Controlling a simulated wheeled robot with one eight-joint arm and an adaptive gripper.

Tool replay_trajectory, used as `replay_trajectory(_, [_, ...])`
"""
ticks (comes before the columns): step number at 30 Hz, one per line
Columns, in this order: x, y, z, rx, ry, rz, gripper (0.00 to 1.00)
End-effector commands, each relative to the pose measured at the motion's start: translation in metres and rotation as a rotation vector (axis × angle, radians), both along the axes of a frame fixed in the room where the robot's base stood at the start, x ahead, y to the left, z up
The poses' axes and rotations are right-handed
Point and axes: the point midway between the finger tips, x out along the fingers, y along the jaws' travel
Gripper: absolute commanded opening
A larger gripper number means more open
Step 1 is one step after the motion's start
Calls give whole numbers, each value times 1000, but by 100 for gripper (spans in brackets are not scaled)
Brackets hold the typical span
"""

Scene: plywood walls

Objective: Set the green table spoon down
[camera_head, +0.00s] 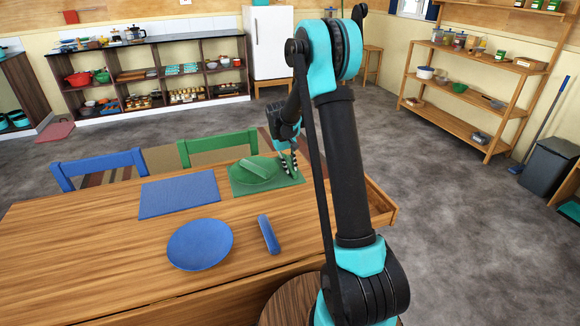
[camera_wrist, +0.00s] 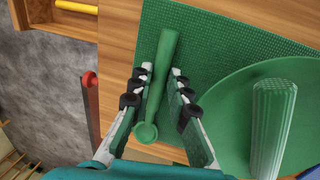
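The green table spoon (camera_wrist: 158,82) lies along the edge of the green placemat (camera_wrist: 205,35), its handle toward the top and its round bowl toward the bottom in the wrist view. My gripper (camera_wrist: 162,74) is open, with one finger on each side of the spoon. A gap shows between the right finger and the spoon; the left finger is very near it. In the head view my gripper (camera_head: 287,163) is low over the right side of the green placemat (camera_head: 241,187), and the spoon is hard to make out there.
A green plate (camera_wrist: 236,103) with a green ribbed roll (camera_wrist: 272,125) on it is right of the spoon. The wooden table (camera_head: 110,235) also bears a blue placemat (camera_head: 178,197), a blue plate (camera_head: 200,244) and a blue roll (camera_head: 269,235). Green (camera_head: 218,146) and blue (camera_head: 98,167) chairs stand behind.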

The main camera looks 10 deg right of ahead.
Motion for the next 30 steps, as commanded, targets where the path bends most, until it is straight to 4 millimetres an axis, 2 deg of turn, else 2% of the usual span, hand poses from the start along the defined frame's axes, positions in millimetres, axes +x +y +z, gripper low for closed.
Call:
replay_trajectory(1, [0,0,0,0,0,0,25])
replay_trajectory(4, [0,0,0,0,0,0,36])
replay_trajectory(12, [0,0,1,0,0,0,36])
replay_trajectory(16, [-1,1,7,0,0,0,36])
replay_trajectory(20, [-1,4,26,0,0,1,36])
replay_trajectory(30, [-4,18,92,0,0,1,36])
